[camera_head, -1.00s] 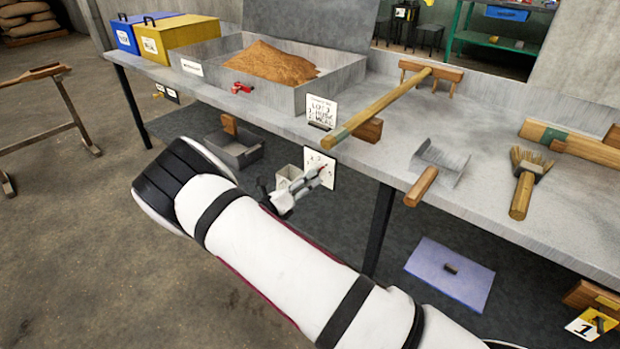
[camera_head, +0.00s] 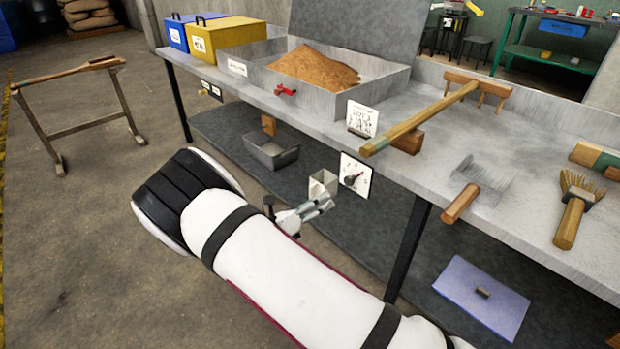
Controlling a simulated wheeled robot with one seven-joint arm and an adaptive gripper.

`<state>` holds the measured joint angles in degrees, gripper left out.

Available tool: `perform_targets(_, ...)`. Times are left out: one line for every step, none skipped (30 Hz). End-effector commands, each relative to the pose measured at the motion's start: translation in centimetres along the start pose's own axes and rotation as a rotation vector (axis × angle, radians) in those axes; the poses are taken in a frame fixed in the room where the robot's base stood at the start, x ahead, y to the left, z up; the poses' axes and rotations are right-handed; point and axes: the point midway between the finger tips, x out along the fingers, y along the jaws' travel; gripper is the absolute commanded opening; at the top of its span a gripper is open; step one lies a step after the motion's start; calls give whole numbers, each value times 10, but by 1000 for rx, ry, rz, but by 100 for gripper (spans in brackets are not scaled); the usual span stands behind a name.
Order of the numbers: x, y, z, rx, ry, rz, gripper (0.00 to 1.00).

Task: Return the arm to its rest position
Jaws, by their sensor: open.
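My arm stretches across the lower middle of the view, its white links running from the bottom right up to a black-ended elbow at the left. My gripper (camera_head: 318,205) is small and partly hidden behind the arm. It points right, in front of the bench and below its top, close to a dial panel (camera_head: 357,179) and a small open grey box (camera_head: 323,184). It looks open, and nothing shows between its fingers. I cannot tell whether it touches the box.
A grey workbench (camera_head: 500,225) holds a tray (camera_head: 330,100) of brown grain, a wooden rake (camera_head: 425,115), a scoop (camera_head: 462,203) and a brush (camera_head: 570,222). A metal bin (camera_head: 270,152) sits on the shelf below. A wooden trestle (camera_head: 85,125) stands left. Floor between is clear.

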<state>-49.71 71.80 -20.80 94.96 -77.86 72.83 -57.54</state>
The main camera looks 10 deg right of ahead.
Motion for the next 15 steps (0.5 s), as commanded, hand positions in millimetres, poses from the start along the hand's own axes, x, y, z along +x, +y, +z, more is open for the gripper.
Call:
perform_targets(0, 0, 0, 0, 0, 0, 47)
perform_targets(0, 0, 0, 1, 1, 0, 47)
perform_targets(1, -1, 1, 5, 4, -2, 47)
perform_targets(2, -3, 2, 12, 10, -5, 47)
perform_targets(3, -6, 3, 23, 19, -9, 47)
perform_targets(5, -13, 5, 43, 39, -19, 47)
perform_targets(8, -19, 6, 64, 59, -29, 47)
perform_targets(11, -27, 8, 90, 82, -41, 47)
perform_targets(14, -40, 11, 132, 119, -60, 47)
perform_targets(18, -50, 13, 167, 151, -76, 47)
perform_targets(21, -62, 15, 206, 184, -95, 47)
perform_targets(25, -78, 17, 259, 232, -121, 47)
perform_targets(27, -90, 18, 300, 268, -141, 47)
perform_targets(30, -103, 19, 341, 302, -161, 47)
perform_targets(32, -119, 20, 394, 348, -189, 47)
